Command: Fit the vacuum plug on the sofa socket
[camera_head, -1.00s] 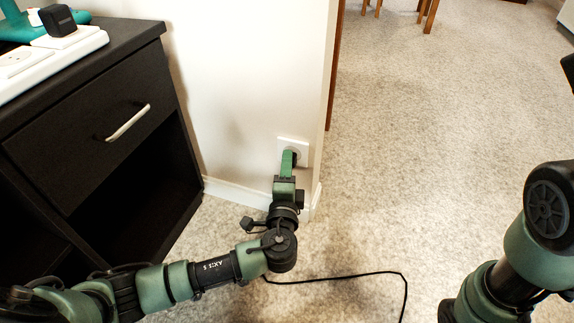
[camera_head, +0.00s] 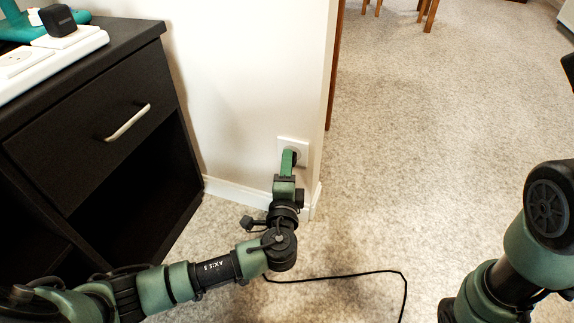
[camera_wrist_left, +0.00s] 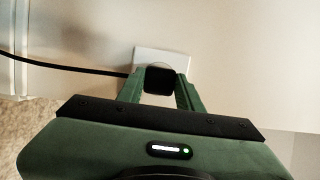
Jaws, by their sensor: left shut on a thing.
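The white wall socket (camera_head: 301,148) is low on the narrow wall end, and in the left wrist view its plate (camera_wrist_left: 162,59) shows behind the plug. My left gripper (camera_head: 288,158) is right in front of the socket. In the left wrist view its two fingers (camera_wrist_left: 160,92) are shut on the black plug (camera_wrist_left: 159,79), which has a black cable (camera_wrist_left: 65,66) leading off to the left. The plug is up against the socket plate. Its pins are hidden, so I cannot tell how far in they are. My right arm (camera_head: 530,235) is at the right, and its gripper is out of view.
A black cabinet (camera_head: 95,110) with a drawer stands at the left, with a white power strip (camera_head: 50,60) and a black adapter (camera_head: 57,20) on top. The black cable (camera_head: 340,277) lies on the carpet. The carpet (camera_head: 450,110) at the right is clear.

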